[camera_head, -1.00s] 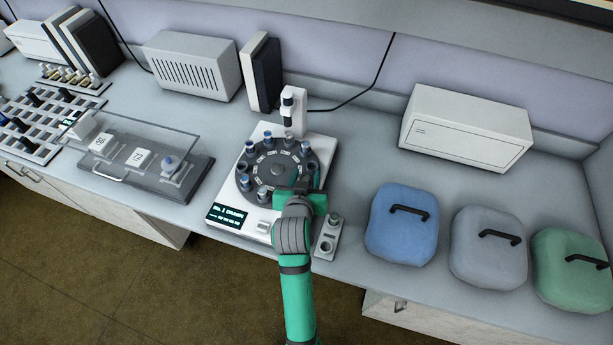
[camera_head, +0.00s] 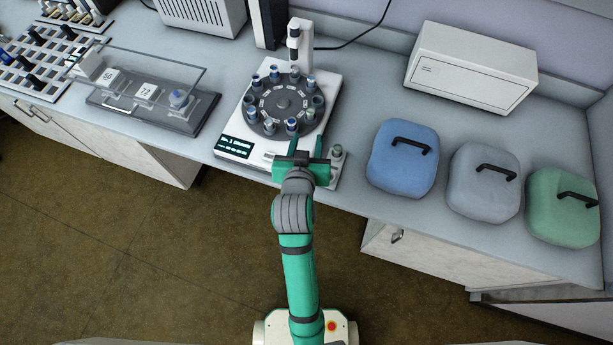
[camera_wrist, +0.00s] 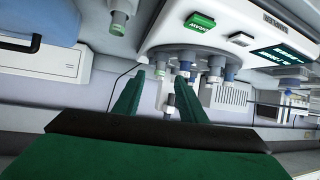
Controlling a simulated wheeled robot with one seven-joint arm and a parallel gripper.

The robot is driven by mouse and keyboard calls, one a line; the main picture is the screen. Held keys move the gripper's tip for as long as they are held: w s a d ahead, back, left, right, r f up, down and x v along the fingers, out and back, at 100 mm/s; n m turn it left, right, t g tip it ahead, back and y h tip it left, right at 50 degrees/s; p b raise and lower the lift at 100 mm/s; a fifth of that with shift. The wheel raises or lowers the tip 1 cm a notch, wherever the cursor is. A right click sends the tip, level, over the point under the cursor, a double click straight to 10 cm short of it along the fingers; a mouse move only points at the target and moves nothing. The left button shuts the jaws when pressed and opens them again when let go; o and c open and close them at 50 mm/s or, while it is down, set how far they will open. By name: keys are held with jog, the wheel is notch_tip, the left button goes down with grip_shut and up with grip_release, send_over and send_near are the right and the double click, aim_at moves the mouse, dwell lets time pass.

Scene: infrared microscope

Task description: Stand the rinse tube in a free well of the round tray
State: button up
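The round tray (camera_head: 284,104) is a dark disc on the white instrument, with several blue- and grey-topped tubes standing around its rim. A blue-topped tube (camera_head: 291,126) stands at its front, close ahead of my left fingertip; a grey-topped one is just right of it. My gripper (camera_head: 306,140) is at the instrument's front edge, fingers apart and nothing between them. In the wrist view, the open fingers (camera_wrist: 158,80) point toward the tubes, which appear upside down. I cannot tell which tube is the rinse tube, or which wells are free.
A microscope head (camera_head: 295,38) rises behind the tray. Blue (camera_head: 402,158), grey and green handled blocks stand to the right. A clear-covered stand (camera_head: 150,98) is to the left.

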jog(key=shift+n+t+y, duration=0.4)
jog(key=shift+n+y, duration=0.1)
jog(key=s+f, duration=0.2)
jog(key=s, duration=0.1)
jog(key=s+f, duration=0.1)
jog(key=s, duration=0.1)
jog(key=s+f, duration=0.2)
jog(key=s, duration=0.1)
jog(key=shift+s+d+f, duration=0.3)
jog(key=shift+d, duration=0.05)
jog(key=s+r+t, duration=0.2)
jog(key=s, duration=2)
jog(key=shift+s+a, duration=0.15)
jog(key=shift+s, duration=0.05)
